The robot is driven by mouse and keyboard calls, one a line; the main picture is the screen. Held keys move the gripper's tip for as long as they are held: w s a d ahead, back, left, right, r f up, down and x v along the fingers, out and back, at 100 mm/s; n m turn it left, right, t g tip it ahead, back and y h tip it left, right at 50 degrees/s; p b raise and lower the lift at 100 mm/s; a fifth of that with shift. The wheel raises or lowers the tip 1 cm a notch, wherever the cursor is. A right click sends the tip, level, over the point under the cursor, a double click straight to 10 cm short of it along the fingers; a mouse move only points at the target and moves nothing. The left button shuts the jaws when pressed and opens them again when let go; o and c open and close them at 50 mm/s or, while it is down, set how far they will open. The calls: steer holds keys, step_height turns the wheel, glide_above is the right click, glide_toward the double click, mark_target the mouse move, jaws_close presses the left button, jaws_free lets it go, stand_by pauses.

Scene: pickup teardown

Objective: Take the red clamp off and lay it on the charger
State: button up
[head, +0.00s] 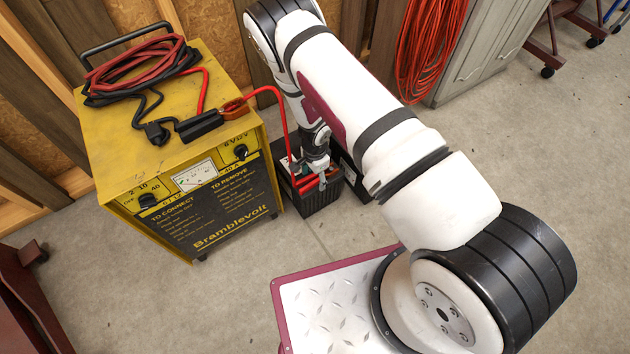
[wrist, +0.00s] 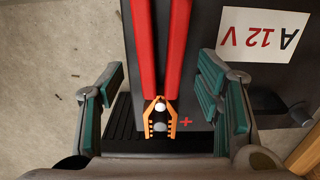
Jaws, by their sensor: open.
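The red clamp (wrist: 178,55) has two red handles and toothed orange jaws, which sit around a round silver post beside a red plus sign on the dark battery (wrist: 205,20). My gripper (wrist: 160,80) is open, with one finger on each side of the clamp and a gap on both sides. In the head view my gripper (head: 317,160) is over the battery (head: 322,199), and the clamp is partly hidden there. The yellow charger (head: 122,172) stands left of the battery. A black clamp (head: 200,125) with copper-coloured jaws lies on its top.
Red and black cables (head: 135,65) are coiled at the charger's back handle. A red cable (head: 285,105) arches from the charger's top to the battery. The charger's top has bare space at its front left. A grey cabinet (head: 485,50) stands at the back right.

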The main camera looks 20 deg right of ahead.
steer(key=shift+r, duration=0.1)
jaws_close()
